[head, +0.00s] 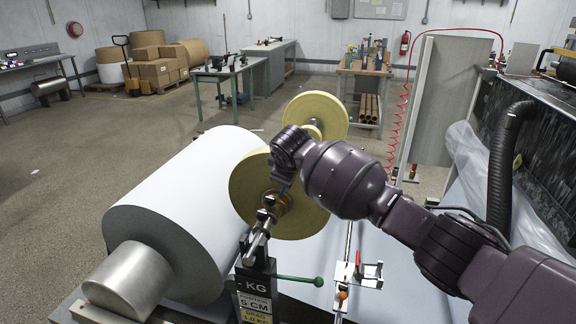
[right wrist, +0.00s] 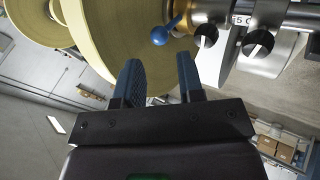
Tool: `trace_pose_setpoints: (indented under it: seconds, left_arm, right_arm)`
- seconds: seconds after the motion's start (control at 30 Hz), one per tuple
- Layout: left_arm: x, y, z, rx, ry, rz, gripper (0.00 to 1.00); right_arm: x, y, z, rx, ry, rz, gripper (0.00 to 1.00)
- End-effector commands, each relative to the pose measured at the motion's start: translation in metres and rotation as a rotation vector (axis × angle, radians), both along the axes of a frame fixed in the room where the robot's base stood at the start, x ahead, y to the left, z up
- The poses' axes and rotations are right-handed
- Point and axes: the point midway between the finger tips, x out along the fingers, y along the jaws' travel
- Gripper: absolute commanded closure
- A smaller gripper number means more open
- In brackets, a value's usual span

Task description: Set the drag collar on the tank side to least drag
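A yellowish disc-shaped reel (head: 247,195) sits on a metal shaft at mid-picture in the head view. It also shows in the right wrist view (right wrist: 120,28). At its near face is a brass-coloured hub with metal collars (head: 266,216). In the right wrist view a small lever with a blue ball (right wrist: 160,36) stands beside silver collars (right wrist: 215,25) on the shaft; which part is the drag collar I cannot tell for sure. My right gripper (right wrist: 160,75) is open and empty, its blue-padded fingers just short of the blue ball. My left gripper is not in view.
A second yellowish reel (head: 318,115) stands behind. A large white paper roll (head: 180,215) lies at left. A black hose (head: 502,160) hangs at right.

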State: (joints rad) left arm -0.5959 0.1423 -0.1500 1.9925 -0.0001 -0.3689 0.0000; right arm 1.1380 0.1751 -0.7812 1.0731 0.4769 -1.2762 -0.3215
Motion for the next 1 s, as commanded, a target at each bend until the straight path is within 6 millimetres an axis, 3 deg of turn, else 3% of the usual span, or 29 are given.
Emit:
trace_pose_setpoints:
  seconds: [0.4, 0.87, 1.0]
  left_arm:
    - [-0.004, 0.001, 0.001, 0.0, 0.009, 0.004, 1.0]
    - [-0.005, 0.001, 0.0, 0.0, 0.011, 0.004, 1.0]
    - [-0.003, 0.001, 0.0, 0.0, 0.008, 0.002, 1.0]
  right_arm:
    - [-0.027, -0.004, 0.036, 0.001, 0.0, 0.0, 0.65]
    - [-0.029, -0.004, 0.039, 0.003, 0.001, -0.006, 0.65]
    - [-0.024, 0.003, 0.045, 0.059, -0.043, -0.001, 0.65]
